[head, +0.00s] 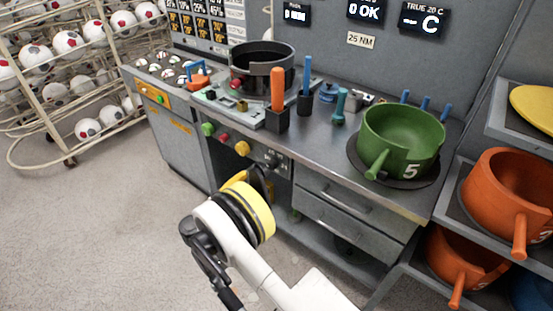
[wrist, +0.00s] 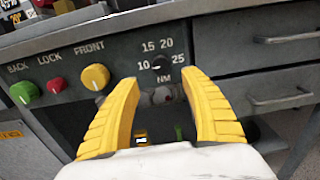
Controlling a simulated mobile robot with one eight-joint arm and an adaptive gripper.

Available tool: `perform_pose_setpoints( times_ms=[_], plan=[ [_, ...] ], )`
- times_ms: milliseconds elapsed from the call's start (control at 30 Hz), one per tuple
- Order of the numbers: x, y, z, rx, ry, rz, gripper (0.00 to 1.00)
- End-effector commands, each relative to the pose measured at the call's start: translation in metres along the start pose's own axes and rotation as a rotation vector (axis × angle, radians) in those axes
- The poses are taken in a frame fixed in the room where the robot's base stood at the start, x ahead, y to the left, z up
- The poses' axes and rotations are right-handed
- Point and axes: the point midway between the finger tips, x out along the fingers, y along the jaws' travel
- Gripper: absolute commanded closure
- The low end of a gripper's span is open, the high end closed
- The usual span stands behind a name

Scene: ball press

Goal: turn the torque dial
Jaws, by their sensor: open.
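The torque dial (wrist: 160,64) is a small black knob on the grey front panel in the wrist view, with 10, 15, 20, 25 and NM printed around it. Its pointer is too small to read. My gripper (wrist: 161,80) has its two yellow fingers apart, with nothing between them. The dial shows just beyond the fingertips, within the gap between them; whether they touch the panel I cannot tell. In the head view my gripper (head: 262,178) is in front of the panel, and the dial (head: 271,158) shows small just above it.
Green (wrist: 24,92), red (wrist: 57,84) and yellow (wrist: 96,76) knobs sit left of the dial. Drawers with handles (wrist: 285,37) are to the right. A 25 NM label (head: 360,40) is on the back wall. A green pot (head: 405,133) stands on the bench.

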Motion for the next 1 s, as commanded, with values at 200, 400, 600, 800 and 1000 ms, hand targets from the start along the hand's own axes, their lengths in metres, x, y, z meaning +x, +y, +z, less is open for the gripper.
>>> perform_pose_setpoints(
  times_ms=[200, 400, 600, 800, 1000],
  plan=[
    [0.032, -0.001, -0.003, -0.002, -0.001, -0.004, 0.47],
    [0.073, -0.001, -0.003, 0.0, 0.0, -0.004, 0.47],
    [0.099, 0.0, -0.002, 0.0, 0.001, -0.002, 0.47],
    [0.106, 0.0, 0.0, 0.0, 0.001, 0.0, 0.47],
    [0.106, 0.0, 0.0, 0.001, 0.001, 0.0, 0.51]
  ],
)
